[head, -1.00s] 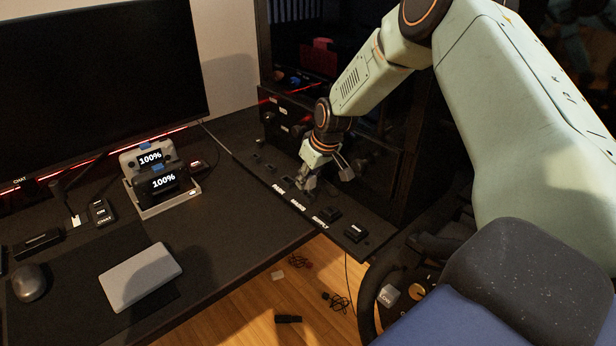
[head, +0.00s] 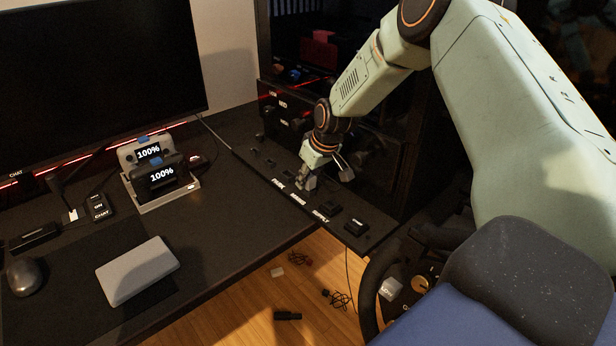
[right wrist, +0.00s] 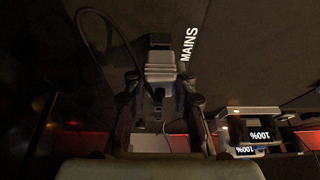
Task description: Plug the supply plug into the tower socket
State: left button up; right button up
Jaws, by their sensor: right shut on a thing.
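My right gripper (head: 306,183) is down at the dark strip along the desk's right edge. In the right wrist view it (right wrist: 160,98) is shut on a light grey ribbed plug (right wrist: 160,73) with a dark end, beside the MAINS label (right wrist: 189,45). I cannot tell whether the plug is seated or just above the strip. The SUPPLY label (head: 321,215) is nearer the front, next to a dark block (head: 330,209). The dark tower (head: 350,130) stands behind the strip, with small labelled fittings (head: 284,105) at its left. Which is the tower socket is unclear. My left gripper is out of view.
Another dark block (head: 356,227) sits at the strip's near end. A cable (right wrist: 88,50) loops left of the plug in the wrist view. A controller dock (head: 165,195), grey box (head: 138,270) and mouse (head: 25,277) are on the desk. Loose cables (head: 338,299) lie on the floor.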

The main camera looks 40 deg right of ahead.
jog(key=shift+f, duration=0.25)
jog(key=o, duration=1)
jog(key=shift+o, duration=0.2)
jog(key=v, duration=0.7)
jog(key=shift+r, duration=0.3)
jog(key=shift+s, duration=0.1)
